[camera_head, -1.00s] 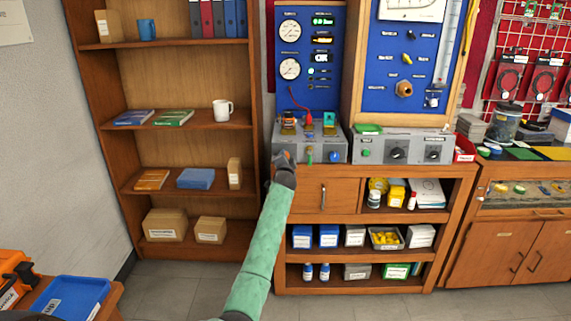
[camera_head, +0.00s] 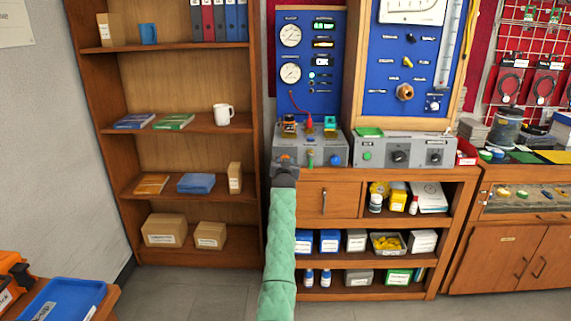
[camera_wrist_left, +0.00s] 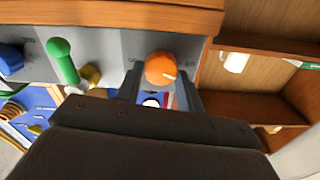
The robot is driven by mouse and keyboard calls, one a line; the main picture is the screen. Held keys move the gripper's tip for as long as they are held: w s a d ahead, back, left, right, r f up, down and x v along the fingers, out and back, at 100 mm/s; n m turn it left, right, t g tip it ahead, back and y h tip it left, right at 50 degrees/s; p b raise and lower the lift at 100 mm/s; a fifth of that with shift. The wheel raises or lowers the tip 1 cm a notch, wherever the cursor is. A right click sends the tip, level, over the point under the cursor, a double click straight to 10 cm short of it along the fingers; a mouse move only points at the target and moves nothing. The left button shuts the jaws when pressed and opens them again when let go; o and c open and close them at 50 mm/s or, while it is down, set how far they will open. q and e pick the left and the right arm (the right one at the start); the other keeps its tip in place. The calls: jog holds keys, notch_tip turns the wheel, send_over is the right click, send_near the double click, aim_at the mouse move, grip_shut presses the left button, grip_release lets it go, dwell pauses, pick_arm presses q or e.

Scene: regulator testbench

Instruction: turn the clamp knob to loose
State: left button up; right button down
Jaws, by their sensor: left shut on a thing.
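The clamp knob appears to be the round orange knob (camera_wrist_left: 160,67) on the front of the grey bench unit (camera_head: 340,146). It carries a small white mark. In the head view my left gripper (camera_head: 285,163) is at the left end of the unit's front and hides most of the knob. In the left wrist view the two dark fingers of my left gripper (camera_wrist_left: 160,84) are on either side of the knob, shut on it. My right gripper is not in view.
A green-handled lever (camera_wrist_left: 62,60) and a blue knob (camera_wrist_left: 11,58) sit beside the orange knob on the same front. A second grey unit (camera_head: 381,161) stands to the right. A wooden bookshelf (camera_head: 255,220) stands to the left.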

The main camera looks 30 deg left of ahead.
pick_arm(q)
jog(key=n, duration=0.3)
jog(key=shift+f+n, duration=0.2)
jog(key=shift+n, duration=0.2)
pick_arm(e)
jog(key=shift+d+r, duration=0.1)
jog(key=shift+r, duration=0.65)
pick_arm(q)
jog(key=o, duration=1)
jog(key=shift+r, duration=0.1)
jog(key=shift+s, duration=0.1)
